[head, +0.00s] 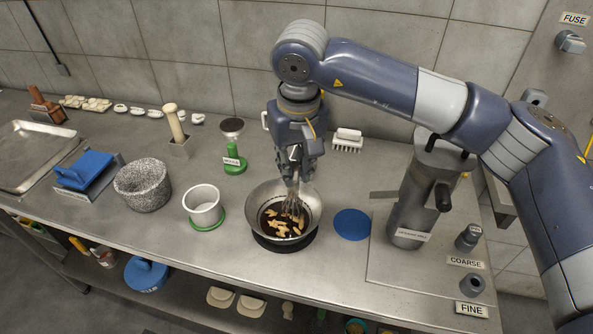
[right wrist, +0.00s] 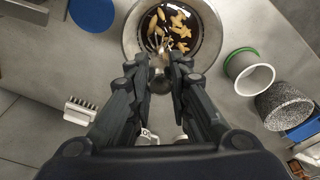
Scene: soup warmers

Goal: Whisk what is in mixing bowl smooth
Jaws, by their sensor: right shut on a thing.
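The metal mixing bowl (head: 262,198) stands on a black round base on the steel counter. It holds dark liquid with several pale yellowish pieces (head: 281,228) in it. My right gripper (head: 296,172) is above the bowl and shut on a wire whisk (head: 293,205), whose wires reach down into the contents. In the right wrist view, the bowl (right wrist: 213,62) is at the top centre, and my right gripper (right wrist: 165,68) points at it with the whisk between its fingers. The gripper partly hides the whisk handle. My left gripper is not in view.
A white cup (head: 203,205) with a green base and a grey stone mortar (head: 142,186) stand left of the bowl. A blue disc (head: 352,223) lies to its right, before a tall metal grinder (head: 414,200). A green-based item (head: 235,160) and a white brush (head: 347,140) are behind.

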